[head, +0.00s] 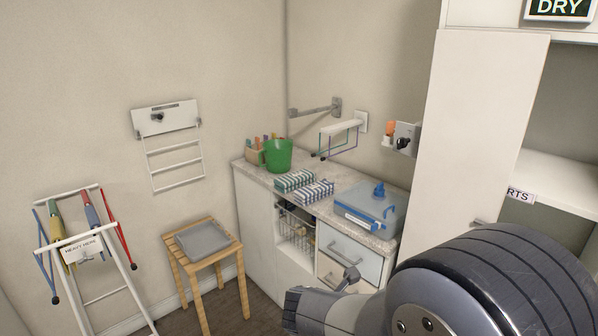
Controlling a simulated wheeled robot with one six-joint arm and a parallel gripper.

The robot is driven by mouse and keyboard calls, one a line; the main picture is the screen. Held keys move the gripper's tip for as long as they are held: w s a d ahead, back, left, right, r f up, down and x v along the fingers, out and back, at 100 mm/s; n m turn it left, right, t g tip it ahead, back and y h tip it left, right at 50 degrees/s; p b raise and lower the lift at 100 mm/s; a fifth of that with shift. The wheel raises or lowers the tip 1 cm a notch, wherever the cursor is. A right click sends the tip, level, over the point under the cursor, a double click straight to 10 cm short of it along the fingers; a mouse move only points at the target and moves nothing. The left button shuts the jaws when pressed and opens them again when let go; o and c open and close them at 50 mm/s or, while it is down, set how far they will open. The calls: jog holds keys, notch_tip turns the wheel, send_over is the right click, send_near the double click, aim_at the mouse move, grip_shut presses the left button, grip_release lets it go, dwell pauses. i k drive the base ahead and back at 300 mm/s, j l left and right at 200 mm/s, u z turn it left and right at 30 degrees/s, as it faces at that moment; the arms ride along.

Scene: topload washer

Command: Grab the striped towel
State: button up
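Two folded striped towels lie side by side on the countertop. One has green and white stripes (294,181), and the other, just in front and to its right, has blue and white stripes (314,193). Both look flat and uncovered. My arm's large grey and dark links fill the lower right of the head view. My gripper's fingers cannot be made out, so its place relative to the towels does not show.
The countertop (262,178) also bears a green bucket (276,155) behind the towels and a blue lidded box (368,208) to their right. A wire rack (339,136) hangs above. A wooden stool (178,252) and a white drying stand (105,292) stand left. A tall white door (480,120) is right.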

aim_at(289, 182)
jog(key=i+j+z, duration=0.25)
jog(key=i+j, duration=0.6)
jog(key=i, duration=0.4)
jog(key=i+j+z, duration=0.25)
jog(key=i+j, duration=0.85)
jog(key=i+l, duration=0.05)
jog(key=i, duration=0.05)
